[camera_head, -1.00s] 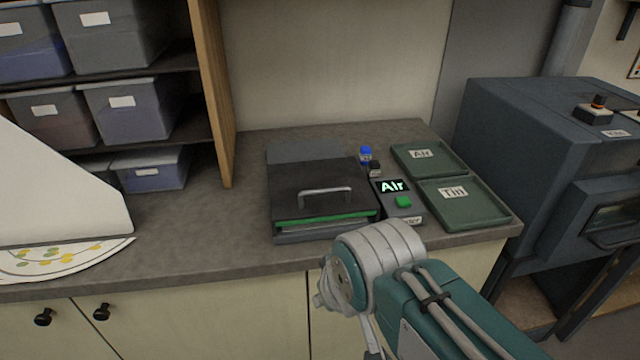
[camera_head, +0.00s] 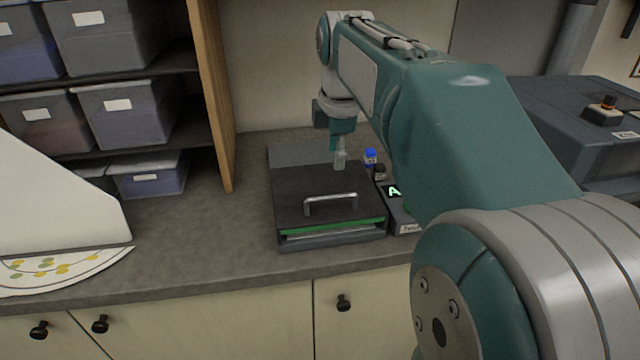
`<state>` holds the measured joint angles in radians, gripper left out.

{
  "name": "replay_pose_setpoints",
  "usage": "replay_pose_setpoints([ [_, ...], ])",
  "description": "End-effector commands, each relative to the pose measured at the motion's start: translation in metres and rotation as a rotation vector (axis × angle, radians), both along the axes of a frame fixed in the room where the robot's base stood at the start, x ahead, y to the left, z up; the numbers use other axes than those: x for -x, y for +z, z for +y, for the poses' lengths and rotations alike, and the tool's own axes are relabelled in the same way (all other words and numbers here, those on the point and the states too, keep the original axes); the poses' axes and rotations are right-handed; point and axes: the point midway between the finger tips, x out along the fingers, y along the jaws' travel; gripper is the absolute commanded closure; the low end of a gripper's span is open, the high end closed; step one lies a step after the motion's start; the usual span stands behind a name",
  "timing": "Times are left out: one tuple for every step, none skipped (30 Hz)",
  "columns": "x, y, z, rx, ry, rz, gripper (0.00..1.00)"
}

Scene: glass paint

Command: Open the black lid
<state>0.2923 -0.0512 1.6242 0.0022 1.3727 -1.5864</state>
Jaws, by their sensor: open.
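The black lid (camera_head: 300,185) lies closed on a flat dark box on the counter. It has a silver bar handle (camera_head: 331,199) near its front edge, and a green strip shows under that edge. My gripper (camera_head: 340,160) points down above the rear right part of the lid, behind the handle and apart from it. Its fingers look small and pale, and it is open with nothing visible between them. My arm hides part of the counter to the right of the box.
Small bottles, one with a blue cap (camera_head: 370,156), stand just right of the lid. A display unit (camera_head: 395,192) beside them is partly hidden by my arm. The counter (camera_head: 215,235) left of the box is clear. A shelf with bins (camera_head: 130,110) stands at the left.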

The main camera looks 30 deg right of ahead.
Motion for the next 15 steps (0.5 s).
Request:
replay_pose_setpoints([
  [0.0,-0.006,0.0,-0.001,0.0,0.003,0.49],
  [-0.001,-0.01,0.0,-0.001,-0.001,0.004,0.49],
  [-0.002,-0.016,0.0,-0.001,-0.001,0.004,0.49],
  [-0.003,-0.021,-0.001,-0.002,-0.001,0.005,0.49],
  [-0.004,-0.027,-0.001,-0.001,-0.001,0.004,0.49],
  [-0.005,-0.035,-0.001,-0.002,-0.001,0.005,0.49],
  [-0.007,-0.04,-0.001,-0.002,-0.002,0.005,0.49],
  [-0.007,-0.046,-0.002,-0.002,-0.002,0.005,0.49],
  [-0.009,-0.053,-0.002,-0.002,-0.002,0.005,0.49],
  [-0.01,-0.059,-0.002,-0.002,-0.002,0.005,0.49],
  [-0.011,-0.064,-0.003,-0.001,-0.002,0.004,0.49],
  [-0.012,-0.071,-0.003,-0.001,-0.002,0.003,0.49],
  [-0.013,-0.076,-0.003,-0.001,-0.002,0.004,0.49],
  [-0.014,-0.08,-0.003,-0.001,-0.002,0.003,0.49],
  [-0.015,-0.086,-0.004,-0.001,-0.002,0.003,0.49],
])
